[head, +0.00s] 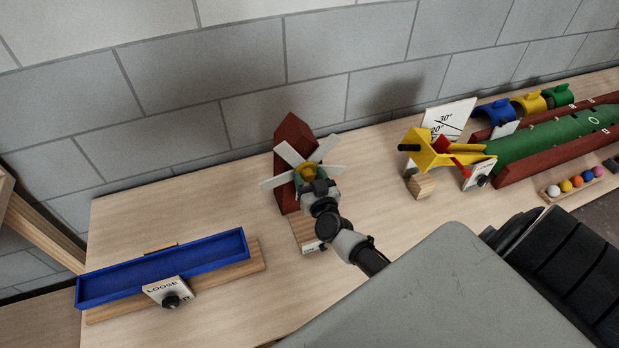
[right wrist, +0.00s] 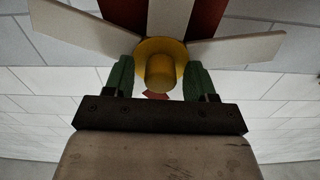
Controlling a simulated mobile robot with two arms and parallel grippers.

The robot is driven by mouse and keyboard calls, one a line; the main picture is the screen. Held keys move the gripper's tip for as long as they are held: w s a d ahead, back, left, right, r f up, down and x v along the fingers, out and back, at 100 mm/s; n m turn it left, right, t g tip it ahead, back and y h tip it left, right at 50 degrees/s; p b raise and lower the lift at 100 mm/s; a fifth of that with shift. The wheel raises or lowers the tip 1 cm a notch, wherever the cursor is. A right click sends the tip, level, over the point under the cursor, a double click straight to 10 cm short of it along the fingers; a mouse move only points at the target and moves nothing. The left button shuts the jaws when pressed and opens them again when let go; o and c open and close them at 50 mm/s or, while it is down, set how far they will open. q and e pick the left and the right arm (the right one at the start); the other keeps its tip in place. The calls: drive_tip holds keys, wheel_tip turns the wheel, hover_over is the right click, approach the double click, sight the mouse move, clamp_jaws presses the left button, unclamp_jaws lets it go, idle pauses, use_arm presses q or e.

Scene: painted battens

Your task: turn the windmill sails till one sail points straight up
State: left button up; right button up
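The windmill has a dark red body (head: 286,138), white sails (head: 324,149) and a yellow hub (head: 307,170). It stands near the wall in the middle of the head view. None of its sails points straight up in that view; two slant up, one to each side. My right gripper (head: 318,186) is in front of the hub. In the right wrist view, my right gripper (right wrist: 159,66) is open, its green fingers on both sides of the yellow hub knob (right wrist: 160,73), with a narrow gap each side. The lower sails are hidden. My left gripper is out of view.
A blue tray (head: 100,291) on a wooden base with a LOOSE card (head: 161,287) is at left. A yellow device (head: 426,152), an angle card (head: 449,115), a wooden block (head: 420,187) and a green lane (head: 540,140) are at right. Bench between tray and windmill is clear.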

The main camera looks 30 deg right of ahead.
clamp_jaws()
drive_tip(key=shift+m, duration=2.8)
drive_tip(key=shift+o, duration=0.5)
unclamp_jaws()
